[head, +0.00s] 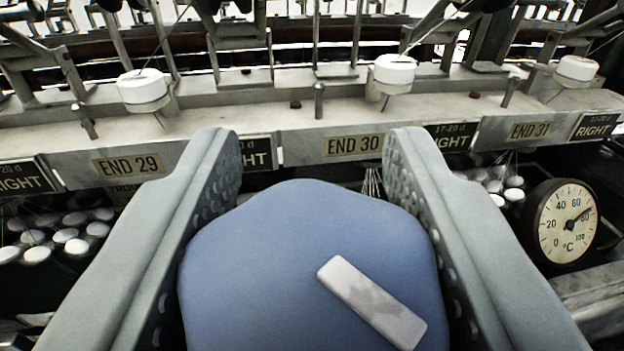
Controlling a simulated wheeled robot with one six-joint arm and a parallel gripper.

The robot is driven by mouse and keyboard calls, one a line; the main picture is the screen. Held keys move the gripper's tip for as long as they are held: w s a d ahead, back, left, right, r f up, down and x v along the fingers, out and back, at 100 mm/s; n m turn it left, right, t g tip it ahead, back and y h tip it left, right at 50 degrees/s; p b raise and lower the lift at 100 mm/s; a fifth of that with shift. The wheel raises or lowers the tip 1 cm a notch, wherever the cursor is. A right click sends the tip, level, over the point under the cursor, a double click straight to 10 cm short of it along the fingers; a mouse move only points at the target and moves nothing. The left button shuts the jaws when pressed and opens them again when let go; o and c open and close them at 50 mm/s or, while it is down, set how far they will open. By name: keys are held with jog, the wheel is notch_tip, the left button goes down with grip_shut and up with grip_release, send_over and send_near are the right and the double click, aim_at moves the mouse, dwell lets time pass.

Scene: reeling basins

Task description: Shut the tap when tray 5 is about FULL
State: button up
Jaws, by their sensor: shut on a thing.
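My gripper (315,165) reaches forward from the bottom of the head view, its two grey, dimpled fingers on either side of a blue rounded thing (270,250). The fingers are shut on this blue thing, which fills most of the space between them. A pale, worn bar (371,302) lies slantwise on its face, running from upper left to lower right. I cannot tell for sure whether the blue thing is the tap's handle. No tray marked 5 shows, and no water level can be made out. What lies below the blue thing is hidden.
A pale ledge with plates END 29 (128,164), END 30 (353,145) and END 31 (529,130) crosses ahead, bearing metal posts and white spools (395,69). White cocoons (66,236) lie at left. A round dial (567,222) in °C at right points near 80.

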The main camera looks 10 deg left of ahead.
jog(key=shift+m+h, duration=0.3)
jog(key=shift+h, duration=0.1)
jog(key=shift+d+m+h, duration=0.15)
jog(key=shift+m+h, duration=0.75)
jog(key=shift+h, duration=0.55)
jog(key=shift+d+m+h, duration=0.15)
jog(key=shift+m+h, duration=0.75)
jog(key=shift+h, duration=0.55)
jog(key=shift+d+m+g+h, duration=0.15)
jog(key=shift+m+g+h, duration=0.15)
jog(key=shift+m+h, duration=1.05)
jog(key=shift+d+h, duration=0.15)
jog(key=shift+h, duration=0.7)
jog(key=o, duration=1)
jog(key=shift+s, duration=0.1)
jog(key=shift+c, duration=0.2)
jog(key=v, duration=1.7)
jog(key=shift+a+r, duration=0.25)
jog(key=shift+r, duration=0.05)
